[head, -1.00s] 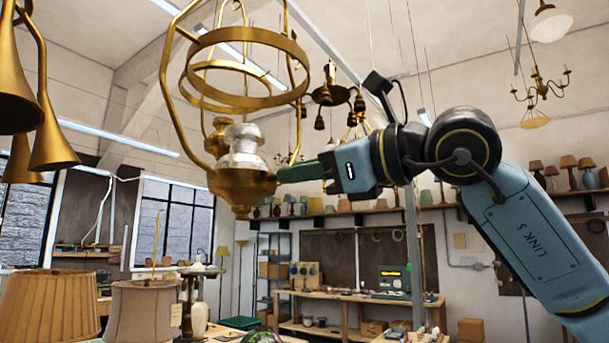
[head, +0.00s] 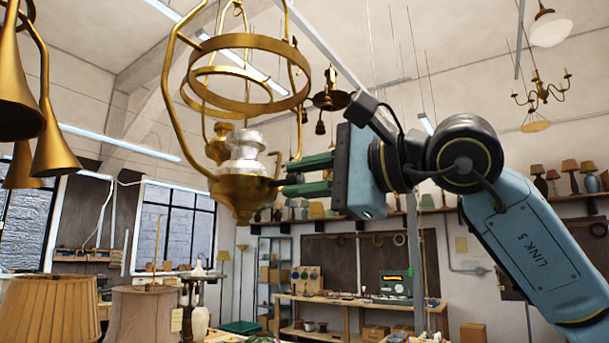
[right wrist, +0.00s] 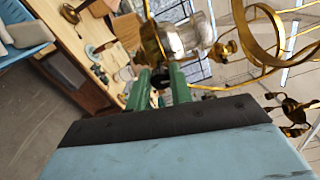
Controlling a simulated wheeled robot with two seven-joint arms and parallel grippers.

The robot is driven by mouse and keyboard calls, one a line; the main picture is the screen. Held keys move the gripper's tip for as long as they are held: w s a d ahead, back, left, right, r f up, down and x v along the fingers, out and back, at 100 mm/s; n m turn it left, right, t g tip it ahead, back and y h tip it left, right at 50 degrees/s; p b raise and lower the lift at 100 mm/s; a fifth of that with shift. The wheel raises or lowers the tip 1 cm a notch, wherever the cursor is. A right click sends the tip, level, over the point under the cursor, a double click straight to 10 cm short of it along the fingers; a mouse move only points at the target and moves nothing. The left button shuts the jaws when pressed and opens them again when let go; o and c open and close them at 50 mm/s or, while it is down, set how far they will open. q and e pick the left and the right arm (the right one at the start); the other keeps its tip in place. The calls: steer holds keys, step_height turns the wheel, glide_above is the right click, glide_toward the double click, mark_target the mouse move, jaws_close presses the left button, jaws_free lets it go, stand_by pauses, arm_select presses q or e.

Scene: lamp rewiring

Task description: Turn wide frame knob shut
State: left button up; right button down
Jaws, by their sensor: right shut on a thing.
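The wide-framed hanging lamp has a large brass ring (head: 247,104) and curved brass side rods. Its brass bowl (head: 240,195) hangs below the ring with a silvery burner (head: 245,150) on top. A small dark knob (head: 277,183) sticks out from the bowl's right side. My right gripper (head: 286,178) reaches in from the right, its green fingers one above the other, shut on the knob. In the right wrist view the knob (right wrist: 160,76) shows dark between the fingertips, with the silvery burner (right wrist: 187,36) just beyond. My left gripper is not in view.
Another brass lamp (head: 218,143) hangs close behind the bowl. Brass horn shades (head: 53,145) hang at the left. Pleated fabric lampshades (head: 48,308) stand at the lower left. A workbench (head: 350,300) and a shelf of lamps are far behind.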

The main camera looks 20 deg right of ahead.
steer(key=shift+n, duration=1.2)
steer(key=c, duration=1.3)
jaws_free()
steer(key=shift+o, duration=0.2)
steer(key=b+v, duration=0.3)
steer(key=v, duration=1)
steer(key=shift+s, duration=0.2)
steer(key=shift+d, duration=0.1)
